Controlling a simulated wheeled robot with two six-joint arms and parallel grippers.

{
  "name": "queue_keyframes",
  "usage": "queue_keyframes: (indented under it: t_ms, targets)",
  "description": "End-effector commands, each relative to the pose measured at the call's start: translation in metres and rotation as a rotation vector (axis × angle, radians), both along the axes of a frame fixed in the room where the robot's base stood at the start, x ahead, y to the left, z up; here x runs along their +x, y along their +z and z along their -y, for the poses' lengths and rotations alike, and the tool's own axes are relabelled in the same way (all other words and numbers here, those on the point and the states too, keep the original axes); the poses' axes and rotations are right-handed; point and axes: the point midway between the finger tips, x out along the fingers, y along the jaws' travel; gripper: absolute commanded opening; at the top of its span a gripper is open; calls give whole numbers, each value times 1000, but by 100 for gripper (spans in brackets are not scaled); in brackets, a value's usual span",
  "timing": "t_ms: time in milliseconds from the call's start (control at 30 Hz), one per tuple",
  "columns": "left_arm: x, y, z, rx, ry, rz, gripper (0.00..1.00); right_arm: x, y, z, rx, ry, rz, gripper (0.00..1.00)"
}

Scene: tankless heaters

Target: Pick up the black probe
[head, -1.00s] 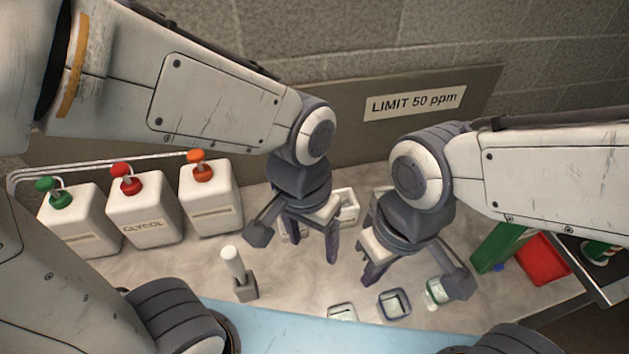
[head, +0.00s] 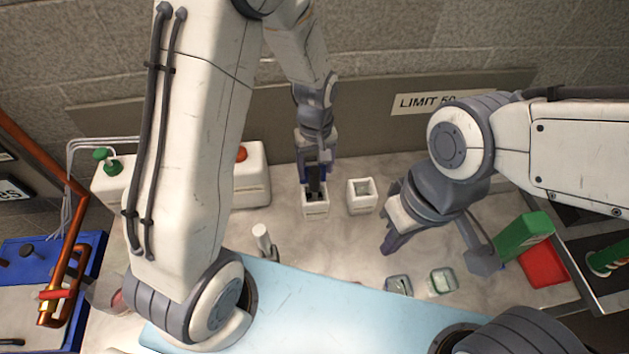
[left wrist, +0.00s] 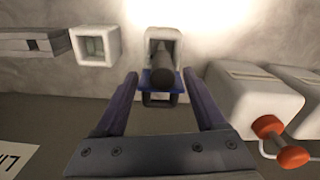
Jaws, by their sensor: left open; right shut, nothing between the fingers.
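The black probe (head: 315,185) stands in a white square holder (head: 316,209) on the worktop, below the back panel. In the left wrist view the probe (left wrist: 162,78) is seen end-on with a blue piece around it, in its holder (left wrist: 163,35). My left gripper (head: 315,170) is open above the holder, one finger on each side of the probe. In the left wrist view the fingers (left wrist: 159,76) show gaps to it. My right gripper (head: 390,244) is shut and empty, off to the right above the worktop.
A second white square holder (head: 362,196) stands just right of the probe's holder. A white-topped stand (head: 264,240) and two small glass containers (head: 442,281) are nearer. A green box (head: 524,236) and red tray (head: 545,265) lie right.

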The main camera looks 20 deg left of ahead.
Motion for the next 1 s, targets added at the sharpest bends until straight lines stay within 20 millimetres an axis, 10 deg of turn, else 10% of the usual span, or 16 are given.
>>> queue_keyframes:
  t_ms: [633, 833, 1000]
  targets:
    - [-4, -48, -1, 0, -1, 0, 72, 0, 18, 0, 0, 1, 0, 0]
    - [-4, -47, -1, 0, -1, 0, 3, 0, 18, 0, 0, 1, 0, 0]
    - [-4, -47, -1, 0, -1, 0, 0, 0, 18, 0, 0, 1, 0, 0]
